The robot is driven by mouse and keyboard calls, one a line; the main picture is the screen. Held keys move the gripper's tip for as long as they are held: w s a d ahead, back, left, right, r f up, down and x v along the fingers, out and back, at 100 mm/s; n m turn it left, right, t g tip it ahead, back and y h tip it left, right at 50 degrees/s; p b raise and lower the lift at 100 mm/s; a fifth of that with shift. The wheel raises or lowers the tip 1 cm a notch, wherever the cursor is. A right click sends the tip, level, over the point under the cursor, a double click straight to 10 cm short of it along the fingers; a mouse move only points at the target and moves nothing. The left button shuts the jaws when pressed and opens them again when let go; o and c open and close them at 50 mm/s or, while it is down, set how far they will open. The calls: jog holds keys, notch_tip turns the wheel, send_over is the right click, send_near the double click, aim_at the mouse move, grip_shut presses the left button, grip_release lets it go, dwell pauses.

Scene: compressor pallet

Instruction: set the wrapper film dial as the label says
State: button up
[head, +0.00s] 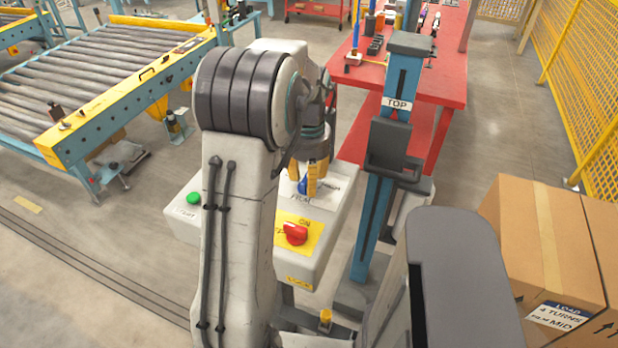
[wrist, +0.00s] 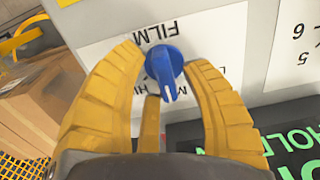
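The blue film dial (wrist: 164,66) sits on a white panel marked FILM, upside down in the wrist view. Its pointer end points down in that picture; the scale marks near it are partly hidden by my fingers. My gripper (wrist: 170,60) has its yellow fingers open on both sides of the dial, with small gaps at the tips. In the head view my gripper (head: 312,178) is over the panel and the dial (head: 303,186) shows between the fingers. The load label (head: 560,315) on the cardboard box reads LOAD, 4 TURNS, FILM MID.
A red knob (head: 295,234) on a yellow plate and a green button (head: 194,198) are on the same control box. A blue mast (head: 377,210) marked TOP stands close on the right. The cardboard box (head: 545,235) stands at far right.

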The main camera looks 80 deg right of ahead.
jog(key=shift+o, duration=0.4)
jog(key=shift+r, duration=0.1)
jog(key=shift+r, duration=0.2)
notch_tip(320, 180, up, 12)
jog(key=shift+f, duration=0.25)
dwell(0.8)
